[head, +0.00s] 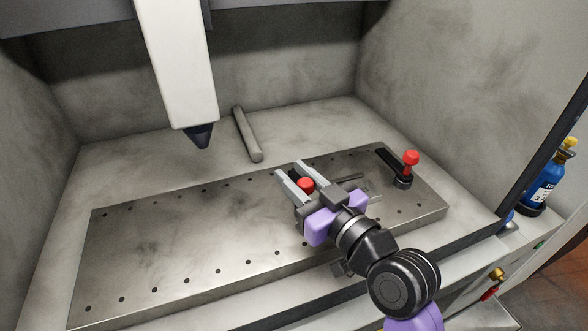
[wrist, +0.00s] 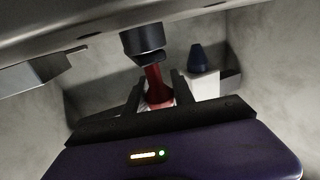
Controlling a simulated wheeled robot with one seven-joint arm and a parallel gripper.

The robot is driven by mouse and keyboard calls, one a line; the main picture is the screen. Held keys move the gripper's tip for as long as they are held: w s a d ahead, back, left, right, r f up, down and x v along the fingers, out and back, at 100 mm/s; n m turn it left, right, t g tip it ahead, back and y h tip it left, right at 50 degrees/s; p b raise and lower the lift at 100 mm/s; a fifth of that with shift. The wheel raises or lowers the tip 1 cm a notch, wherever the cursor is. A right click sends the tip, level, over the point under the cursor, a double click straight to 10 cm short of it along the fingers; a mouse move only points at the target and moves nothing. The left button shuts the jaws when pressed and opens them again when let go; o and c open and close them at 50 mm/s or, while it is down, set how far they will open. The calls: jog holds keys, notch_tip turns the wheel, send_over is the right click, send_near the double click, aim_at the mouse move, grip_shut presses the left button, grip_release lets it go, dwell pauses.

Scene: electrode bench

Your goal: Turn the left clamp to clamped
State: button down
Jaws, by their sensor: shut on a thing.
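The left clamp shows by its red knob (head: 306,185) on the metal plate (head: 180,227). My gripper (head: 298,172) is at this knob, with one finger on each side of it, and is shut on it. In the wrist view the red handle (wrist: 154,84) stands between my fingers (wrist: 156,92), beside a dark round clamp part (wrist: 143,42). The rest of the left clamp is mostly hidden behind my gripper in the head view. The right clamp has a red knob (head: 411,157) and a black arm (head: 393,163) near the plate's right end.
A white machine head with a dark tip (head: 201,136) hangs over the plate's back left. A grey rod (head: 247,134) lies behind the plate. Walls enclose the back and sides. A blue bottle (head: 544,183) stands outside at right. The plate's left half is clear.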

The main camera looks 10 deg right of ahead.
aim_at(307, 193)
jog(key=shift+w+d+r+m+t+h+p, duration=0.1)
jog(key=shift+m+t+h+p, duration=0.15)
jog(key=shift+m+h+p, duration=0.4)
jog(key=shift+s+d+f+m+t+h+p, duration=0.1)
jog(key=shift+d+m+t+h+p, duration=0.2)
jog(key=shift+h+p, duration=0.5)
jog(key=shift+w+a+r+m+t+h+p, duration=0.1)
jog(key=shift+m+t+h+p, duration=0.05)
jog(key=shift+m+h+p, duration=0.5)
jog(key=shift+d+f+m+h+b, duration=0.15)
jog(key=shift+m+h+b, duration=0.15)
jog(key=shift+h, duration=0.35)
jog(key=shift+d+f+m+h+b, duration=0.1)
jog(key=shift+m+h+b, duration=0.1)
jog(key=shift+m+h, duration=0.35)
jog(key=shift+h, duration=0.4)
jog(key=shift+d+m+h+b, duration=0.25)
jog(key=shift+m+h+b, duration=0.3)
jog(key=shift+h+b, duration=0.4)
jog(key=c, duration=1.1)
grip_release()
jog(key=shift+r, duration=0.1)
jog(key=s, duration=0.2)
jog(key=s+b, duration=0.1)
jog(key=s, duration=0.3)
jog(key=shift+s+a+b, duration=0.3)
jog(key=shift+s+b, duration=0.05)
jog(key=shift+s, duration=0.55)
